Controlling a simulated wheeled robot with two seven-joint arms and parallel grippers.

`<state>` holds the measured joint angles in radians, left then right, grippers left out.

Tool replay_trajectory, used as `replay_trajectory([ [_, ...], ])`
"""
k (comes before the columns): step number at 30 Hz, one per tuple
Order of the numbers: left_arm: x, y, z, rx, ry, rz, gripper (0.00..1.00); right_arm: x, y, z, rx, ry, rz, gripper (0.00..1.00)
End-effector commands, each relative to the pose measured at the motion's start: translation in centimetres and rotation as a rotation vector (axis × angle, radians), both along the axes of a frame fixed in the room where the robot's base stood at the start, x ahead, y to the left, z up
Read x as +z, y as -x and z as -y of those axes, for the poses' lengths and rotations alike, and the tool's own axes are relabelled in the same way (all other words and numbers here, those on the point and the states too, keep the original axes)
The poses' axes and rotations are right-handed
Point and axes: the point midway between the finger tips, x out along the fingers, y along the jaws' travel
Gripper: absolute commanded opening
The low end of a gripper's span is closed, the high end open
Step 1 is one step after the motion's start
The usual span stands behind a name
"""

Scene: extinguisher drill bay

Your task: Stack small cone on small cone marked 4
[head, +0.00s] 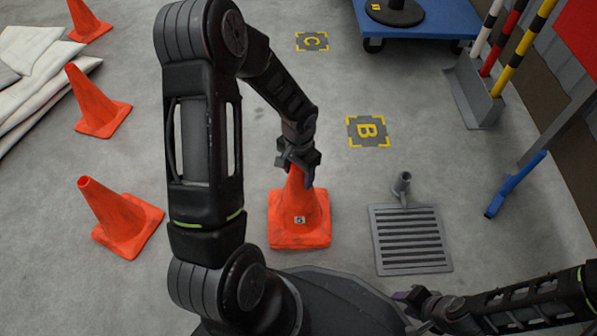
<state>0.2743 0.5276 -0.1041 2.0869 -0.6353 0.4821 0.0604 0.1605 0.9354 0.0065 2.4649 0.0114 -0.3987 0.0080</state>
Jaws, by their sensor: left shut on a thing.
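My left gripper (297,163) is shut on the top of a small orange cone (299,208) in the middle of the head view. This cone is upright and carries a small white label whose mark looks like a 5. Whether its base rests on the floor or on something under it, I cannot tell. Three other orange cones stand at the left: a near one (120,220), a middle one (96,103) and a far one (86,22). No marks show on them. My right gripper (420,300) is at the lower right, away from the cones; its fingers are not clear.
A floor grate (410,240) with a short pipe lies right of the held cone. Floor marks B (368,131) and C (312,41) are clear. A blue cart (425,25) and striped posts in a stand (475,90) are beyond. White sheets (35,75) lie far left.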

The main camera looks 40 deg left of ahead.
Motion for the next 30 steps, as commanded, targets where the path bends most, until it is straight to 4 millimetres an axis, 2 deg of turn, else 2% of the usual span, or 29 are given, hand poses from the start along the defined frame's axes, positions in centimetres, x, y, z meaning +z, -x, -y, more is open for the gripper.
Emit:
replay_trajectory([
  [3,-0.8,-0.1,0.0,0.000,0.000,0.001,0.00,-0.7,-0.1,0.0,-0.001,0.000,0.002,0.36],
  [4,-0.7,-0.1,0.0,0.000,0.000,0.001,0.59,-0.6,-0.1,0.0,-0.002,0.000,0.002,0.36],
  [6,-0.5,-0.1,0.0,0.000,0.000,0.002,0.65,-0.5,-0.1,0.0,-0.002,0.000,0.002,0.36],
  [13,-0.6,0.0,0.0,0.000,0.000,0.001,0.84,-0.5,-0.1,0.0,-0.001,0.000,0.002,0.36],
  [22,-0.6,0.0,0.0,0.000,0.000,-0.001,0.84,-0.6,-0.1,0.0,-0.001,0.001,0.004,0.36],
  [26,0.7,0.0,0.0,0.000,-0.001,0.001,0.84,0.2,0.0,0.0,-0.001,0.000,0.002,0.36],
  [30,2.9,0.0,0.0,0.001,0.000,0.003,0.84,1.4,0.2,0.0,0.002,0.000,-0.002,0.36],
])
